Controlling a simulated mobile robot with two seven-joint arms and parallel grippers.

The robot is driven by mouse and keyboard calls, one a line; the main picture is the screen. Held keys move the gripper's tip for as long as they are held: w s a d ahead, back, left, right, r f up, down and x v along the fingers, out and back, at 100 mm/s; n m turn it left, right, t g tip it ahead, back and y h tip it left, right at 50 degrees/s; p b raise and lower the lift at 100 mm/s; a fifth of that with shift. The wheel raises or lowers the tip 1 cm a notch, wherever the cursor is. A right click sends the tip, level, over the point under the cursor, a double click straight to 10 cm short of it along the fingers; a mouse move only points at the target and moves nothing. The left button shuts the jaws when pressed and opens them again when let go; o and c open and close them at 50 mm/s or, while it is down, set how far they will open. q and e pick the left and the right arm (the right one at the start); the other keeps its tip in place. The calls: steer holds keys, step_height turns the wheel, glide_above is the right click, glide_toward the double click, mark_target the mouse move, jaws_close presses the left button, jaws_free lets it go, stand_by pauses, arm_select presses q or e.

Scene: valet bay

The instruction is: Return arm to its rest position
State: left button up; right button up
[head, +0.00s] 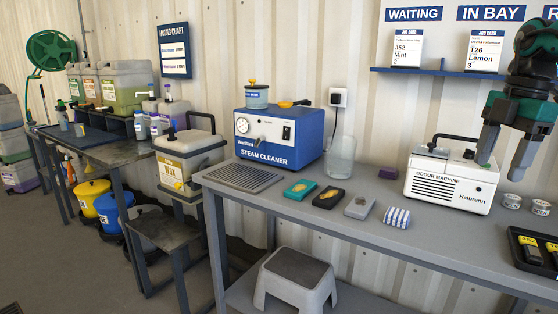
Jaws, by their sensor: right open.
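My right gripper (503,158) hangs at the right of the head view, its fingers pointing down and spread apart. It is open and nothing shows between the fingers. It is in front of the wall and overlaps the right end of the white odour machine (450,180), above the grey bench (330,207). I cannot tell whether a finger touches the machine. The upper part of my right arm leaves the picture at the top right. My left gripper is not in view.
A blue steam cleaner (280,135), several small blocks and a striped cloth (397,217) stand on the bench. Two tins (511,201) and a black tray (535,250) are at its right. A blue shelf (440,72) holds job cards. A step stool (294,278) is below.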

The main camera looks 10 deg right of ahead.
steer(key=s+d+f+m+t+y, duration=0.1)
steer(key=s+d+f+t+y, duration=0.2)
steer(key=f, duration=0.9)
steer(key=s+d+f+m+t+y, duration=0.1)
steer(key=s+d+f+t+y, duration=0.15)
steer(key=f, duration=0.95)
steer(key=s+a+f+m+t, duration=0.3)
steer(key=f+t, duration=0.1)
steer(key=f, duration=0.5)
steer(key=s+a+f+m+t+h, duration=0.3)
steer(key=s+a+f+m, duration=0.35)
steer(key=a+f, duration=0.5)
steer(key=s+a+m+g, duration=0.1)
steer(key=a+m, duration=0.1)
steer(key=a, duration=0.6)
steer(key=s+a+f+m+g+h, duration=0.1)
steer(key=a+m, duration=0.1)
steer(key=a, duration=0.6)
steer(key=shift+s+a+f+m+p, duration=0.15)
steer(key=shift+s+a+m+p, duration=0.15)
steer(key=shift+m+p, duration=0.1)
